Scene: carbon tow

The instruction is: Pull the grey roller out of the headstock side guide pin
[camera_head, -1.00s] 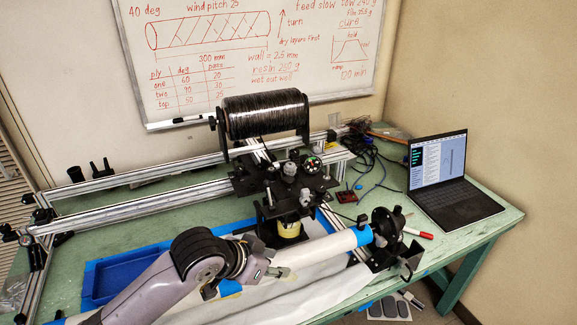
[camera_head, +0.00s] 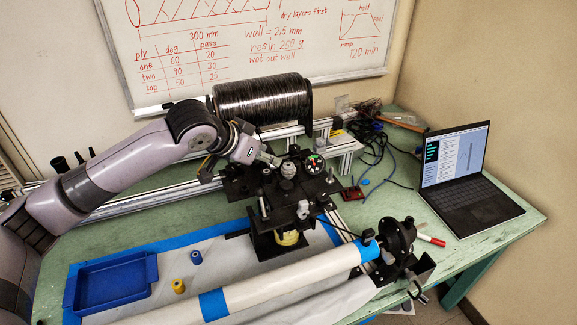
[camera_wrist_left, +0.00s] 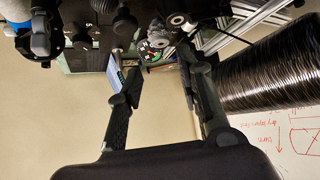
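A grey roller (camera_head: 288,170) stands on top of the black winding carriage (camera_head: 236,186), in the middle of the head view. A grey rounded part that looks like it shows beyond my fingers in the left wrist view (camera_wrist_left: 158,30). My left gripper (camera_head: 268,160) is just left of the roller and close to it; I cannot tell whether it touches. In the left wrist view its two fingers (camera_wrist_left: 160,70) are apart with nothing between them. The guide pin under the roller is mostly hidden. The headstock (camera_head: 399,238) with its black disc is at the right. My right gripper is out of view.
A carbon tow spool (camera_head: 263,98) stands behind the gripper. A white tube (camera_head: 270,285) crosses the front. A blue roller (camera_head: 196,257) and a yellow roller (camera_head: 178,286) stand beside the blue tray (camera_head: 112,282). A laptop (camera_head: 460,175) is at the right.

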